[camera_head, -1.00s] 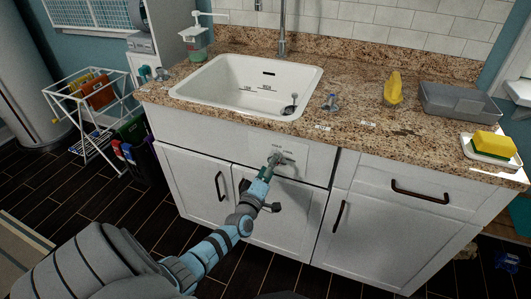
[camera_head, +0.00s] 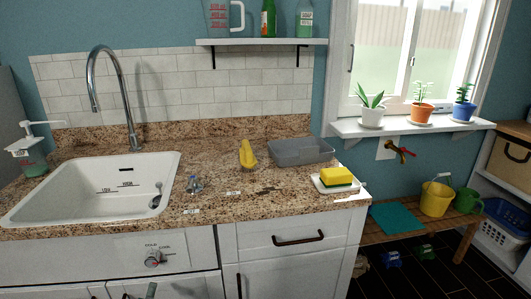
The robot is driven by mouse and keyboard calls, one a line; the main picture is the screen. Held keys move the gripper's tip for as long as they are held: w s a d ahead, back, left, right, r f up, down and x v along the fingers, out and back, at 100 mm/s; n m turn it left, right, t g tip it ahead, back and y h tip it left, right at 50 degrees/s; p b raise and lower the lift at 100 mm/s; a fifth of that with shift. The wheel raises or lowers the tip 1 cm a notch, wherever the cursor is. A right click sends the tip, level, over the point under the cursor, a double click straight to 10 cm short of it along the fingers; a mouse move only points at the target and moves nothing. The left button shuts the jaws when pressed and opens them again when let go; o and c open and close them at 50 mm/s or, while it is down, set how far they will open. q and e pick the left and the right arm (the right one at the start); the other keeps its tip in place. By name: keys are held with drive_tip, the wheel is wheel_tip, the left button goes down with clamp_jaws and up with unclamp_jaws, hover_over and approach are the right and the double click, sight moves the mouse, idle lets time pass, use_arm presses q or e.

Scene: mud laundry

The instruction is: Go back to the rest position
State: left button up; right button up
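Neither of my grippers shows in the head view, and no part of my arms is in the picture. A small round knob (camera_head: 154,258) sits on the white front panel (camera_head: 80,257) below the sink, with small lettering above it. The white sink (camera_head: 95,184) is set into the speckled brown countertop (camera_head: 262,203) at the left. Whether my grippers are open or shut is hidden.
On the counter are a yellow object (camera_head: 247,154), a grey tray (camera_head: 301,151) and a yellow sponge (camera_head: 336,176) on a white dish. A tall faucet (camera_head: 131,110) stands behind the sink. A wooden bench (camera_head: 412,224) with a yellow bucket (camera_head: 436,197) is at the right.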

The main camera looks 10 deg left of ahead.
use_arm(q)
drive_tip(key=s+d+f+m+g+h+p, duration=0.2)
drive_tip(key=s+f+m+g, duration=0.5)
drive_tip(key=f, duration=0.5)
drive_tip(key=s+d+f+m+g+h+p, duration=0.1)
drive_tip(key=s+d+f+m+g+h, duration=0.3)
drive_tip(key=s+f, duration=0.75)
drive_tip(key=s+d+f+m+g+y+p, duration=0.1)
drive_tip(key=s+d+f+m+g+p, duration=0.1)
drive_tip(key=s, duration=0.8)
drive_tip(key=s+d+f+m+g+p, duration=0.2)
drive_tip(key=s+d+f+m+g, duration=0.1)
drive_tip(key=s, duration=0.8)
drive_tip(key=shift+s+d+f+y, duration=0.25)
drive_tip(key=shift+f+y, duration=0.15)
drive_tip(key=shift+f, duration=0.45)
